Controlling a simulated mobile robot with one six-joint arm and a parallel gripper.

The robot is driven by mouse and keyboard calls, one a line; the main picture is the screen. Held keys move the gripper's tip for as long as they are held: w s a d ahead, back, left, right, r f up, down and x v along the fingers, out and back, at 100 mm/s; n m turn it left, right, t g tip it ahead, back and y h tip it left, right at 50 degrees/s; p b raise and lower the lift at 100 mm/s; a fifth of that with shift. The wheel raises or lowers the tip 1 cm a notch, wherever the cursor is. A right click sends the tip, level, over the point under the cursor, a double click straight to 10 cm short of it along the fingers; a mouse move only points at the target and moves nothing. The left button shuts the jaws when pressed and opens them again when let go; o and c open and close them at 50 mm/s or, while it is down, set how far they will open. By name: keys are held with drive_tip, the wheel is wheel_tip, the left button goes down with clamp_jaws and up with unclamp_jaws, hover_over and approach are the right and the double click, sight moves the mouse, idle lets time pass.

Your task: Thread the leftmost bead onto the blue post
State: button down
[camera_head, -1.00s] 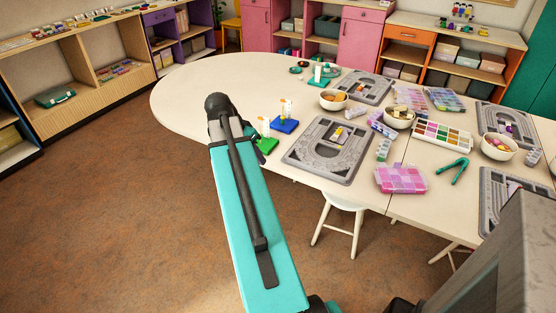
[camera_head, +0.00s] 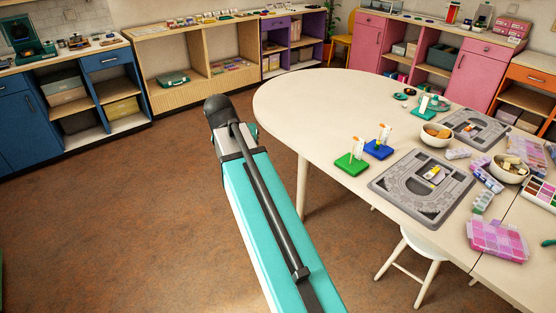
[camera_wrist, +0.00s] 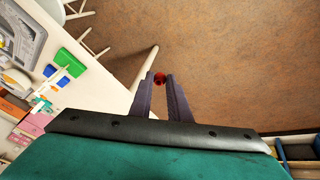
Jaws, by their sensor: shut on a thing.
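My gripper (camera_wrist: 160,80) is shut on a dark red bead (camera_wrist: 159,78), held between its two fingertips over the brown floor, beside the white table. The gripper does not show in the head view, where only my arm is seen. The blue post's base (camera_head: 378,151) stands on the table near its front edge, with a pale upright on it. It also shows in the wrist view (camera_wrist: 68,62), left of the gripper and apart from it.
A green post base (camera_head: 351,164) stands next to the blue one. A grey bead board (camera_head: 395,185) lies right of them on the table (camera_head: 320,105). A white stool (camera_head: 418,243) stands below the table edge. The floor (camera_head: 150,200) at left is clear.

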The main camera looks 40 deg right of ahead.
drive_tip(key=w+a+r+n, duration=0.1)
drive_tip(key=a+n, duration=0.1)
drive_tip(key=a, duration=0.5)
drive_tip(key=w+a+r+n+t+y, duration=0.1)
drive_tip(key=w+a+r+n, duration=0.1)
drive_tip(key=a, duration=0.5)
drive_tip(key=w+a+r+n+t+y, duration=0.1)
drive_tip(key=w+a+n, duration=0.1)
drive_tip(key=a, duration=0.5)
drive_tip(key=shift+w+r+n, duration=0.2)
drive_tip(key=shift+r+n, duration=0.1)
drive_tip(key=shift+n, duration=0.4)
drive_tip(key=shift+s, duration=0.15)
